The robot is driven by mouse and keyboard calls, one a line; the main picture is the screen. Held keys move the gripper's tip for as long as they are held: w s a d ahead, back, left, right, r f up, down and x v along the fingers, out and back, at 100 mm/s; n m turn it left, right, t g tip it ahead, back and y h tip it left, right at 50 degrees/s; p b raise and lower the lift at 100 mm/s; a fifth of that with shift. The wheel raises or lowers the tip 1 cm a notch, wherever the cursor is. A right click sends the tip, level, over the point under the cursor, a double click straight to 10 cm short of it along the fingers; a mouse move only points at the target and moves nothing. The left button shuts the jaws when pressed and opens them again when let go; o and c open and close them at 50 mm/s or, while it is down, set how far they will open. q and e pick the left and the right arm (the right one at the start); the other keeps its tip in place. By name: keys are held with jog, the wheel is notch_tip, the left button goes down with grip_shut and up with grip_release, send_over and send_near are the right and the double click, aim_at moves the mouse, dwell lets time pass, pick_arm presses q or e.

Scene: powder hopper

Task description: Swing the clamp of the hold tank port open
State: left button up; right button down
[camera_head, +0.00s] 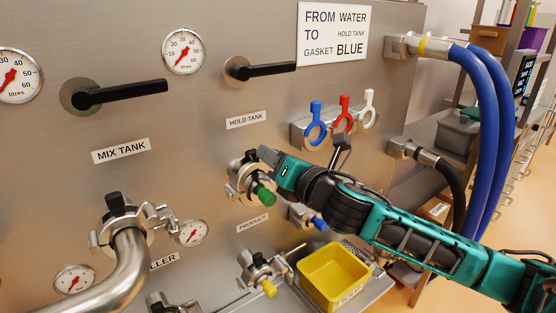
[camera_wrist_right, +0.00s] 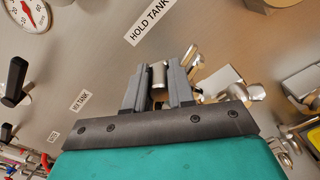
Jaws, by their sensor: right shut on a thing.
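In the right wrist view my right gripper (camera_wrist_right: 158,84) is shut on a small steel cylinder (camera_wrist_right: 158,74) of the clamp, with a grey finger on each side. More steel clamp parts (camera_wrist_right: 222,82) show to the right of the fingers. I cannot tell how far the clamp is swung. My left gripper is out of view.
The mix tank port (camera_head: 118,220) with its bent pipe stands at left. Below the hold tank port are the product port (camera_head: 258,268) and a yellow bin (camera_head: 334,274). Blue hoses (camera_head: 487,120) hang beside my right arm.

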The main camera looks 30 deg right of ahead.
jog(key=shift+a, duration=0.1)
jog(key=shift+s+a+r, duration=0.15)
jog(key=shift+a+r, duration=0.4)
jog(key=shift+a, duration=0.2)
jog(key=shift+s+a+r, duration=0.1)
jog(key=shift+a+r, duration=0.4)
jog(key=shift+a, duration=0.2)
jog(key=shift+s+a+r, duration=0.1)
jog(key=shift+a+r, duration=0.2)
jog(key=shift+a, duration=0.6)
jog(key=shift+s+a+r, duration=0.1)
jog(key=shift+a+r, duration=0.15)
jog(key=shift+a, duration=0.6)
jog(key=shift+s+a+f, duration=0.1)
jog(key=shift+a+f, duration=0.05)
jog(key=shift+a, duration=1.7)
jog(key=shift+a, duration=0.1)
